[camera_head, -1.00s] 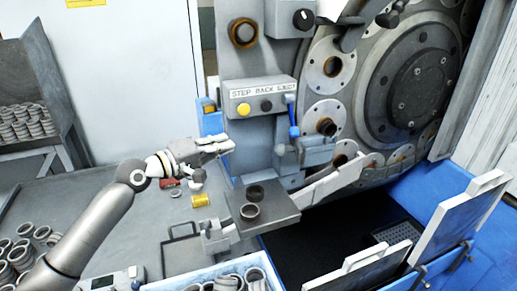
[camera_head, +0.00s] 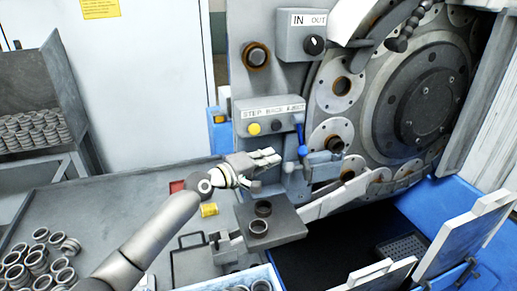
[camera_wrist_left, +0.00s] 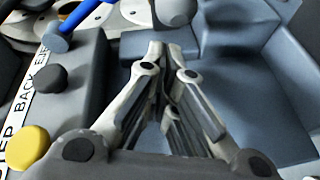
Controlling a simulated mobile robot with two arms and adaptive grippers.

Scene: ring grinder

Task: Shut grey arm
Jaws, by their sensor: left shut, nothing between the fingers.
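A light grey curved arm (camera_head: 360,22) reaches over the top of the big grinder disc (camera_head: 425,105). A long pale grey bar (camera_head: 335,200) slopes from the small plate up toward the disc's lower edge. I cannot tell for sure which one is the grey arm. My left gripper (camera_head: 277,157) is shut and empty, just below the STEP BACK EJECT button box (camera_head: 268,116). In the left wrist view its fingers (camera_wrist_left: 163,55) are closed together over grey machine surfaces, beside the yellow button (camera_wrist_left: 25,147). My right gripper is not in view.
A blue-handled lever (camera_head: 301,138) stands right of the button box. A grey plate (camera_head: 285,224) carrying dark rings lies below my gripper. Loose rings (camera_head: 40,258) lie on the table at left. An IN/OUT knob box (camera_head: 305,36) is above.

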